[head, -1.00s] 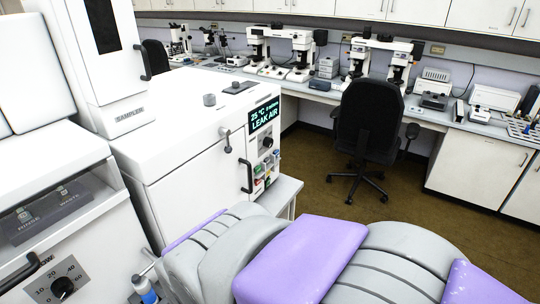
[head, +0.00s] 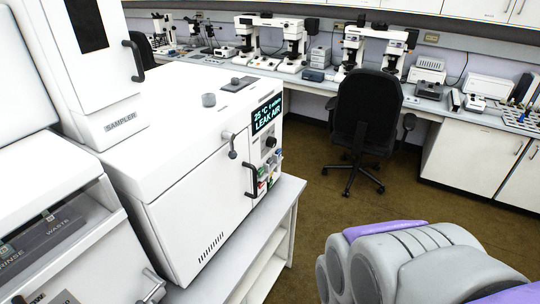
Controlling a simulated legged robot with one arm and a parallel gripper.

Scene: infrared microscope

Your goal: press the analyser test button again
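The analyser (head: 195,165) is a white box unit on the left, with a dark display (head: 267,115) reading "25 °C" and "LEAK AIR". Below the display is a narrow control panel (head: 270,160) with a knob and small coloured parts, seen at a steep angle. I cannot tell which part is the test button. A black door handle (head: 250,178) is on the analyser's front, left of the panel. My grey and purple arm is at the bottom right, apart from the analyser. My gripper is not in view.
A white bench (head: 240,238) carries the analyser, and its edge extends in front of the panel. The sampler tower (head: 110,125) stands at the left. A black office chair (head: 366,115) stands on open brown floor (head: 315,195). Microscopes line the back counter (head: 420,104).

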